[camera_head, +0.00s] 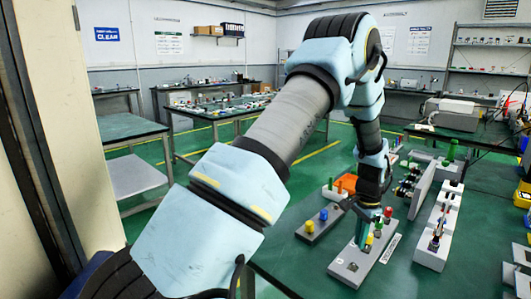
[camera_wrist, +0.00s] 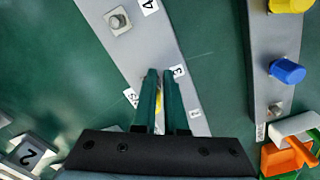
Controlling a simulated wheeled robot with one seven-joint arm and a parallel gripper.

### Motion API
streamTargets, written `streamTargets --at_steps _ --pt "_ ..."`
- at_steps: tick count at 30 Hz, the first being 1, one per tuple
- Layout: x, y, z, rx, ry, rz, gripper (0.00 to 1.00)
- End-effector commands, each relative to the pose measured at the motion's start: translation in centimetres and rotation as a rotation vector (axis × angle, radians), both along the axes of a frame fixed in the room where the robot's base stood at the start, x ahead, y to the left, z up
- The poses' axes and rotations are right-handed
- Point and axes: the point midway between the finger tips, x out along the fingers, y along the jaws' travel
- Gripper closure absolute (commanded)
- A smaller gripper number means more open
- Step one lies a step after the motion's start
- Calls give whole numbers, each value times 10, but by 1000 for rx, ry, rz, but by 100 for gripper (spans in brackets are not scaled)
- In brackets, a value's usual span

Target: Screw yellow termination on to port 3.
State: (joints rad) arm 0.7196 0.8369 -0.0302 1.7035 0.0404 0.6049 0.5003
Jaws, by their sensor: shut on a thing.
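My gripper (camera_wrist: 161,78) has its two green fingers shut on a yellow termination (camera_wrist: 158,102), which shows as a thin strip between them in the wrist view. It is over the grey port plate (camera_wrist: 165,40), beside the label 3 (camera_wrist: 178,71). The fingers hide port 3, so I cannot tell whether the termination touches it. Port 4 (camera_wrist: 118,20) is a bare metal connector on a square base. In the head view my gripper (camera_head: 362,242) points down at the plate (camera_head: 345,272).
A second grey plate (camera_wrist: 262,45) at right carries a blue cap (camera_wrist: 286,70), a yellow cap (camera_wrist: 290,4) and a bare stud. An orange and white object (camera_wrist: 290,150) is at lower right.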

Motion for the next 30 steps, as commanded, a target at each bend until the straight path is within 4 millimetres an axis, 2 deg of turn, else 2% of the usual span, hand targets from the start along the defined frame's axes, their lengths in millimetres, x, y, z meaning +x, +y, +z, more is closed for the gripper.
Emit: streamTargets --at_steps 5,16,30 --pt "3 -4 3 -11 -11 1 100" --pt "3 5 6 -7 -6 0 100" --pt "2 6 56 -5 -4 0 100"
